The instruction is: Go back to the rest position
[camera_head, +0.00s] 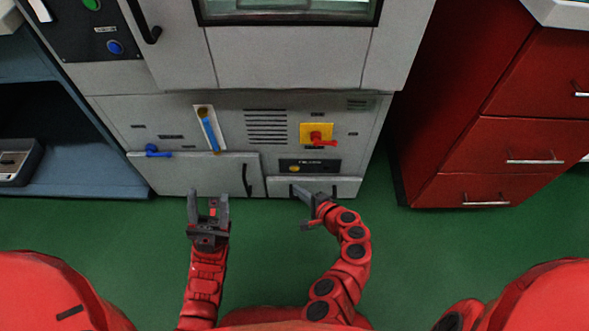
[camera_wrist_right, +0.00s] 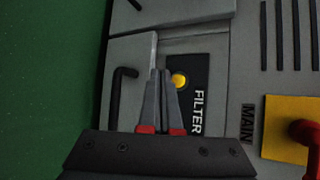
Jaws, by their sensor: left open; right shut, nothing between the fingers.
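My left gripper (camera_head: 208,206) is open and empty, held over the green floor in front of the grey machine (camera_head: 225,170). My right gripper (camera_head: 299,190) is shut and empty, in front of the machine's lower panel. In the right wrist view its closed fingers (camera_wrist_right: 162,78) overlap the black FILTER panel (camera_wrist_right: 197,75) with its yellow round part (camera_wrist_right: 180,81). I cannot tell whether the fingertips touch the machine.
The machine bears a yellow plate with a red switch (camera_head: 316,134), a blue valve handle (camera_head: 152,151) and a black door handle (camera_head: 246,180). A red drawer cabinet (camera_head: 520,142) stands at the right, a blue-grey shelf (camera_head: 90,190) at the left. Green floor (camera_head: 130,235) lies clear in front.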

